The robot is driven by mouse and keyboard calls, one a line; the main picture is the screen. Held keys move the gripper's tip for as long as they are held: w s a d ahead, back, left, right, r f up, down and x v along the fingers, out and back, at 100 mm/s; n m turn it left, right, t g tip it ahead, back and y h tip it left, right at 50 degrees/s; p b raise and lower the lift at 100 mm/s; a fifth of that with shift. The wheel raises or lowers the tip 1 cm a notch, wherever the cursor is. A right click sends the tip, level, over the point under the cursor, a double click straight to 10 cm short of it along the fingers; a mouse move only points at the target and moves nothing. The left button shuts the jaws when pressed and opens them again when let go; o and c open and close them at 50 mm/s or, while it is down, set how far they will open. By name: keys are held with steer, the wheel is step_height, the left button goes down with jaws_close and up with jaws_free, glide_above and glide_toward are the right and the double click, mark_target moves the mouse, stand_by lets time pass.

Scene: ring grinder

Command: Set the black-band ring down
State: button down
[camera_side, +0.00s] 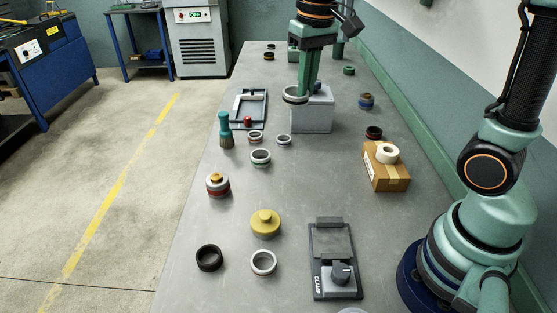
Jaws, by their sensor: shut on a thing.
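My gripper (303,88) hangs down at the top middle, its green fingers shut on a pale ring with a dark band, the black-band ring (292,98). The ring is at the fingertips, in front of the upper left part of a grey block (312,121). I cannot tell from this view whether the ring touches the block or hangs clear of it. Part of the ring's rim is hidden by the fingers.
A frame fixture (236,109) and a teal-handled brush (226,132) stand left of the block. Several loose rings lie nearer, including a pale one (261,157). A cardboard box with tape (386,174) is at right. A clamp (334,245) and yellow knobbed piece (265,223) sit in front.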

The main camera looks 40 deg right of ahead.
steer(key=s+f+n, duration=0.2)
steer(key=s+f, duration=0.2)
steer(key=f, duration=0.3)
steer(key=shift+f, duration=0.4)
steer(key=w+d+r+m, duration=0.2)
steer(key=w+d+r, duration=0.1)
steer(key=w+d, duration=0.4)
steer(key=m, duration=0.7)
glide_above(387, 128)
steer(key=shift+g, duration=0.4)
step_height(387, 128, down, 21)
steer(key=shift+r, duration=0.2)
steer(key=shift+f, duration=0.1)
